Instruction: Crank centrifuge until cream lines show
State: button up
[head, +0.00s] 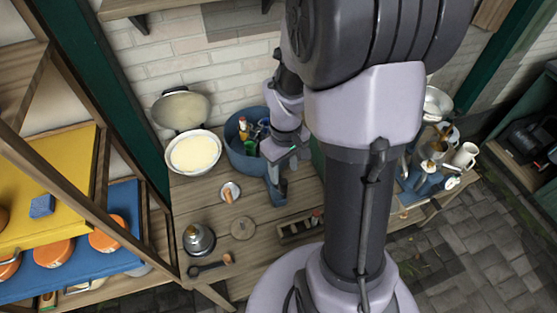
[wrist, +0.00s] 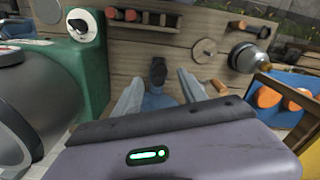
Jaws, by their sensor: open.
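A green housing (wrist: 88,70) with a white dial (wrist: 83,25) stands at the left of the wrist view. In the head view only a green strip (head: 317,160) shows beside my arm, which hides the rest. I cannot make out which piece is the centrifuge's crank. My gripper (head: 277,192) is open above the wooden counter, in front of the blue tub. In the wrist view its two fingers (wrist: 160,88) stand apart, with a small dark upright piece (wrist: 158,70) between them in the picture. I cannot tell whether they touch it. No cream lines can be made out.
A blue tub (head: 236,158) with bottles and a white bowl of cream (head: 195,152) stand at the back.

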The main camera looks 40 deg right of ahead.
aim_at(283, 181)
jog(key=shift+f+b, duration=3.1)
jog(key=shift+f, duration=0.75)
grip_shut()
